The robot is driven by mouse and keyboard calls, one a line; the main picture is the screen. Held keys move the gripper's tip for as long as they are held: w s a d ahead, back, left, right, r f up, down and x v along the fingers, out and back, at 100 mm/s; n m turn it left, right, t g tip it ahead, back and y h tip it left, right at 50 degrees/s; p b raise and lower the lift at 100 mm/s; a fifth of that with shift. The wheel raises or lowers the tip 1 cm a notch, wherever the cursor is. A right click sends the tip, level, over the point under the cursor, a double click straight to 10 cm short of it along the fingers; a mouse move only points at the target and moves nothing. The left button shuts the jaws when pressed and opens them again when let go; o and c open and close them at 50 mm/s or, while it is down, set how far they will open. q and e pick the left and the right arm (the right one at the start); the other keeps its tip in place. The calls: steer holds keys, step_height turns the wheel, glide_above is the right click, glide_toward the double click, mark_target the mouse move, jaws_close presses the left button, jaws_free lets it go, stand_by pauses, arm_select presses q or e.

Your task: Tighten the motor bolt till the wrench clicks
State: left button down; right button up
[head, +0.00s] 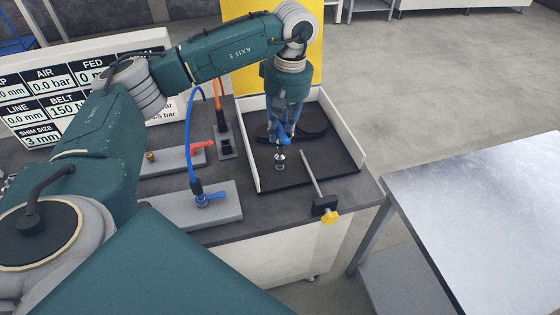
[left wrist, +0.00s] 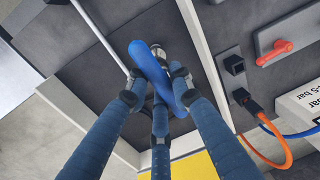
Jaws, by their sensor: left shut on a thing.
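My left gripper (head: 283,140) is over the black-floored tray (head: 318,172) and points down. In the left wrist view its fingers (left wrist: 160,92) are closed around a blue handle (left wrist: 150,68), which I take to be the wrench. The blue handle also shows between the fingers in the head view (head: 283,138). A small silver metal head (head: 280,160) shows just below the handle, low over the tray floor; I cannot tell if it touches anything. It also shows in the left wrist view (left wrist: 158,50). I cannot make out the motor bolt. My right gripper is out of view.
A thin rod runs to a black block with a yellow knob (head: 331,217) at the tray's front edge. Left are grey plates with a blue valve (head: 210,199) and a red lever (head: 201,146), with blue and orange hoses. A metal table (head: 480,215) stands right.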

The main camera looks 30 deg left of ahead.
arm_select(q)
steer(key=shift+r+p, duration=0.8)
steer(key=shift+r, duration=0.6)
steer(key=c, duration=2.3)
jaws_free()
jaws_close()
step_height(320, 180, up, 2)
steer(key=p, duration=0.5)
steer(key=shift+r+p, duration=0.15)
steer(key=shift+p, duration=0.6)
steer(key=shift+f, duration=0.2)
